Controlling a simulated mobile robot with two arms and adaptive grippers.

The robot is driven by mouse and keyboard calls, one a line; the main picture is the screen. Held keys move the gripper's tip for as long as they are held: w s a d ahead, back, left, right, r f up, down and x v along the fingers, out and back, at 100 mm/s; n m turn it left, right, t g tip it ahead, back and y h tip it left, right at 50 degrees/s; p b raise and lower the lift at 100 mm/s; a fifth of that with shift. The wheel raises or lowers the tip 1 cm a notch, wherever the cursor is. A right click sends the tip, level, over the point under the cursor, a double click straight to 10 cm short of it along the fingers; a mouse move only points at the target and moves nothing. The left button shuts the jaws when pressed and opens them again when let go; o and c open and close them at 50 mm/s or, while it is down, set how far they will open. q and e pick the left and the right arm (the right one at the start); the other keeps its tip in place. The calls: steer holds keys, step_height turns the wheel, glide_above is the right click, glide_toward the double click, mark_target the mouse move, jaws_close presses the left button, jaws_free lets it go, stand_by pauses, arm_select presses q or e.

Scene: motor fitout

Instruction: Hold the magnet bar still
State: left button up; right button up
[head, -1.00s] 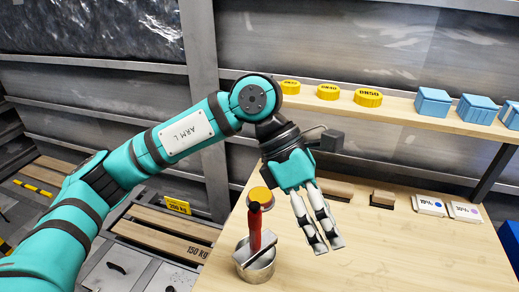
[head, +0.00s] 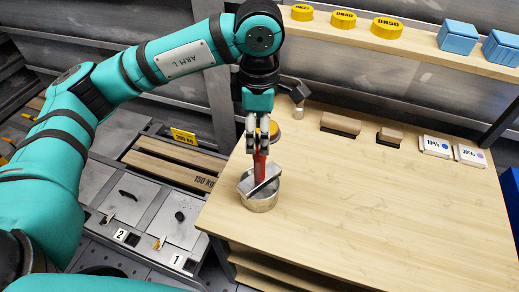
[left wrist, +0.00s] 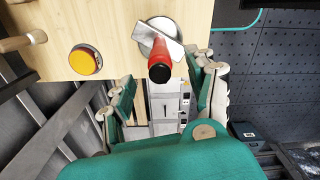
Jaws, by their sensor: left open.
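A red handle (head: 260,166) with a flat silver bar (head: 262,183) across its lower end, which I take for the magnet bar, stands at a round metal cup (head: 262,203) near the table's front left edge. In the left wrist view the red handle (left wrist: 160,70) points toward the camera, with the silver plate (left wrist: 146,36) behind it. My left gripper (head: 258,148) hangs fingers-down over the handle's top. Its fingers are apart, one on each side of the handle in the left wrist view. Contact cannot be made out. My right gripper is out of view.
A yellow-topped round piece (left wrist: 85,60) is close to the handle, partly behind my fingers in the head view. Wooden blocks (head: 340,125) and white cards (head: 435,147) lie farther back. A shelf (head: 350,32) carries yellow caps and blue boxes. The table's right front is clear.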

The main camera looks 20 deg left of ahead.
mark_target(260, 165)
arm_select(q)
step_height(260, 165, down, 8)
steer(key=shift+r+p, duration=0.1)
steer(key=shift+p, duration=0.45)
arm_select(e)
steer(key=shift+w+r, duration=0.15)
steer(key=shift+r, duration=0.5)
arm_select(q)
jaws_close()
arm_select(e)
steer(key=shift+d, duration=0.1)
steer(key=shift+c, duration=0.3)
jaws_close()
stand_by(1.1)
